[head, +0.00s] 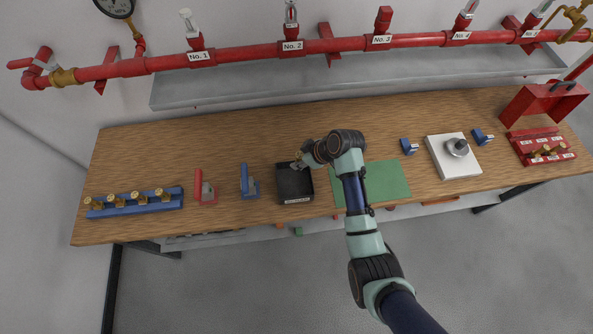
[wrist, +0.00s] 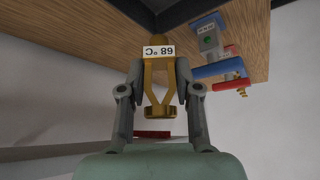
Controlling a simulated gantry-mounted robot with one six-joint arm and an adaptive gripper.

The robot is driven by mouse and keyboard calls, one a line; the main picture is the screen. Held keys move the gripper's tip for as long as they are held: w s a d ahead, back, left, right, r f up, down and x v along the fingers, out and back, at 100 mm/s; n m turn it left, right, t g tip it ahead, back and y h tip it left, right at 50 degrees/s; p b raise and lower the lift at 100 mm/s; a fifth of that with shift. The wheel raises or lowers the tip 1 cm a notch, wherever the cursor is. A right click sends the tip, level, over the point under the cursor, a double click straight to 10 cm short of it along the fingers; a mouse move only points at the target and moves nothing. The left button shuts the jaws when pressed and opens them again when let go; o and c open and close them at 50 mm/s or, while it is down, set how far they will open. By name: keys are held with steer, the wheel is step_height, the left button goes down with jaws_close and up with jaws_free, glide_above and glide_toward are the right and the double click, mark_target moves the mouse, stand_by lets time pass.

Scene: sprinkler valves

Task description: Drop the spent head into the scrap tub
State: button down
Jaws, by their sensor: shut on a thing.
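The spent head (wrist: 158,92) is a brass sprinkler head with a white tag reading 68 °C, upside down in the wrist view. My gripper (wrist: 160,78) is shut on it, one finger on each side. In the head view my gripper (head: 299,163) is at the far right part of a black open tub (head: 284,199), which has a white label on its front edge, too small to read. The tub's dark surface also shows in the wrist view (wrist: 125,8), beyond the held head. The head view barely shows the brass head.
Left of the tub are a blue stand (head: 248,187), a red stand (head: 202,189) and a blue rack (head: 135,204) with several brass heads. A green mat (head: 388,182) is at right, then a white block (head: 453,160) and a red case (head: 542,147). A red pipe (head: 240,54) runs behind.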

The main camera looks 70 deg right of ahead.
step_height(320, 180, down, 6)
steer(key=b, duration=0.6)
steer(key=c, duration=0.7)
jaws_free()
steer(key=v, duration=1.2)
steer(key=shift+w+r, duration=0.1)
